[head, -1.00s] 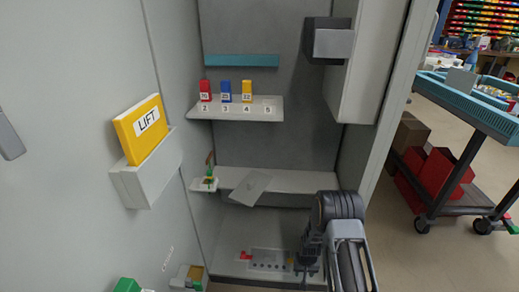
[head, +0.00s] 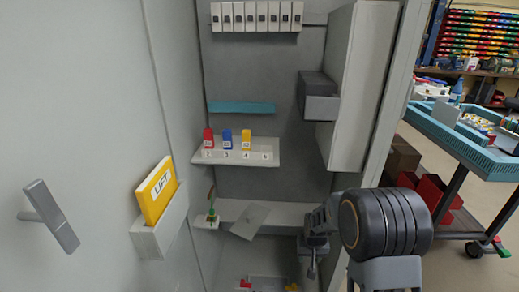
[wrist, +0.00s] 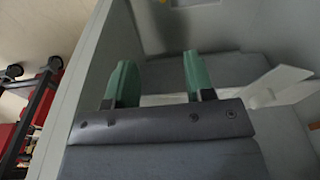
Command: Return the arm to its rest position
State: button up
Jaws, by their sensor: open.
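My gripper shows in the wrist view (wrist: 157,85) with its two green fingers apart and nothing between them. In the head view my dark arm (head: 385,225) is at the lower right, in front of the cabinet's right side. The gripper end points down and left of the large dark joint, near the right end of the lower white shelf (head: 285,213). The fingertips are hard to make out in the head view.
An upper shelf (head: 268,156) holds a red block (head: 208,138), a blue block (head: 227,138) and a yellow block (head: 246,139). A tilted grey plate (head: 250,221) lies at the lower shelf. A blue-topped cart (head: 475,140) stands right.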

jog(key=s+r+p, duration=0.5)
jog(key=r, duration=0.8)
jog(key=s+r+t+p, duration=0.1)
jog(key=s+r+p, duration=0.5)
jog(key=r, duration=0.7)
jog(key=s+r+t+p, duration=0.1)
jog(key=s+r+p, duration=0.5)
jog(key=r, duration=0.7)
jog(key=shift+s+a+n, duration=0.2)
jog(key=shift+a+n, duration=0.05)
jog(key=shift+n, duration=0.05)
